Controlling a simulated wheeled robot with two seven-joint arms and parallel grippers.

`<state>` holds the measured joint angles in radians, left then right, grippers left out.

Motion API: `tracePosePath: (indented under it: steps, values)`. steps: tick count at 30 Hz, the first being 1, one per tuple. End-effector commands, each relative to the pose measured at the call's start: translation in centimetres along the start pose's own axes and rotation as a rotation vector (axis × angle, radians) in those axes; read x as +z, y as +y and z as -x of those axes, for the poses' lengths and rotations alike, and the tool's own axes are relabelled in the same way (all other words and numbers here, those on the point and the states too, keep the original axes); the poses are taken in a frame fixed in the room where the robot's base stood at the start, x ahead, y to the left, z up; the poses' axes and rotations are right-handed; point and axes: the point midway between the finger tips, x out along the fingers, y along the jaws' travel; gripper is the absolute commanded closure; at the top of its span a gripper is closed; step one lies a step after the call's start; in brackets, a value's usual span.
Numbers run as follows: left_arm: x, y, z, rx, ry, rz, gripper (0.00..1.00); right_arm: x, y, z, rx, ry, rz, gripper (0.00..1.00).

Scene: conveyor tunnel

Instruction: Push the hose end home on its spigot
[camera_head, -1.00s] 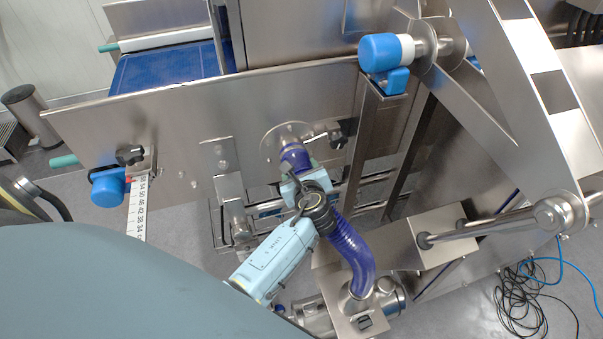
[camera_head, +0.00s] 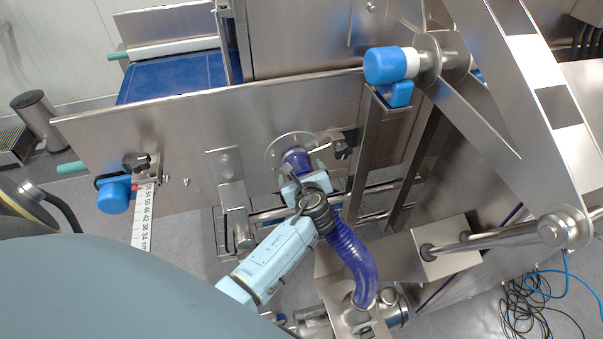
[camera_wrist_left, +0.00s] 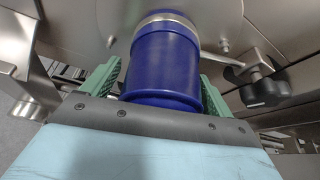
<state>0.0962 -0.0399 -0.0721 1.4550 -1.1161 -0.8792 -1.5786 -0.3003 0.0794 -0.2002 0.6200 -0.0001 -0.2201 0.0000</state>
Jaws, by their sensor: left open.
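The blue-purple ribbed hose (camera_head: 352,252) rises from a steel fitting at the bottom to a round steel flange (camera_head: 276,153) on the machine's side plate. Its smooth blue hose end (camera_wrist_left: 165,65) fills the middle of the left wrist view, with a metal band (camera_wrist_left: 166,18) around its far edge, close to the plate. The spigot is hidden, so how far the hose end sits on it cannot be told. My left gripper (camera_head: 303,182) is open at the hose end; its green fingers (camera_wrist_left: 158,88) stand either side of the cuff with visible gaps. My right gripper is not in view.
A black knob with a lever (camera_wrist_left: 265,90) sits close right of the hose end. A steel post (camera_head: 372,150) stands right of the hose. A ruler strip (camera_head: 144,215) and blue knob (camera_head: 114,196) are at left. Loose cables (camera_head: 535,305) lie on the floor at right.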

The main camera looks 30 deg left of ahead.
Motion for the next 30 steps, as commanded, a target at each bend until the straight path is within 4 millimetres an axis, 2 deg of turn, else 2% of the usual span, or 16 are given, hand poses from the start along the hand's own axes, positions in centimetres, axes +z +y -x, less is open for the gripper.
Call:
tracePosePath:
  steps: [5, 8, 21, 25, 30]
  values:
    - [-0.1, 0.0, 0.5, 0.000, 0.002, -0.001, 0.14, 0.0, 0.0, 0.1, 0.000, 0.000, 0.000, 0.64]
    - [-0.1, 0.0, 1.6, -0.001, 0.002, 0.000, 0.14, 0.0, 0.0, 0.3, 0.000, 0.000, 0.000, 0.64]
    - [0.0, 0.0, 10.9, -0.001, 0.003, 0.002, 0.14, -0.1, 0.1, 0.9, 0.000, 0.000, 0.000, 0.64]
    - [-0.1, 0.0, 12.5, 0.000, 0.001, 0.000, 0.14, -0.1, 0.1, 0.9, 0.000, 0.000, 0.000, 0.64]
    - [0.0, 0.0, 13.4, 0.000, 0.000, 0.000, 0.14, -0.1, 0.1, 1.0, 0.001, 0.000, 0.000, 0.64]
